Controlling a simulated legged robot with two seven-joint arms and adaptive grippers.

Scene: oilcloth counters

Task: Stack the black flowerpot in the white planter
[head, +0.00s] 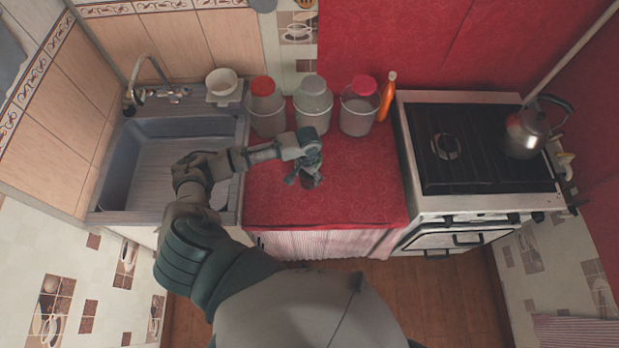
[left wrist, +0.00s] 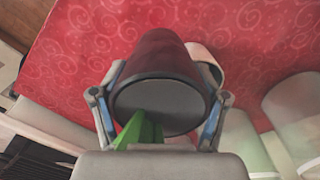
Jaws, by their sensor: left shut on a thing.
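The black flowerpot (left wrist: 160,62) is between the two fingers of my left gripper (left wrist: 158,100) in the left wrist view, its round dark end facing the camera. My left gripper is shut on it. In the head view my left gripper (head: 306,172) is over the red counter, with a small dark part of the flowerpot (head: 311,182) showing below it. A pale rounded thing (left wrist: 207,60) shows partly behind the flowerpot in the left wrist view. It may be the white planter; its shape is mostly hidden. I cannot make out the planter in the head view. My right gripper is not in view.
Several lidded buckets, one of them at the middle (head: 314,103), stand along the back of the red counter (head: 360,195). An orange bottle (head: 387,95) is beside them. A sink (head: 160,165) is left, a stove with a kettle (head: 525,135) right. Green pointed shapes (left wrist: 140,132) overlap the flowerpot's end.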

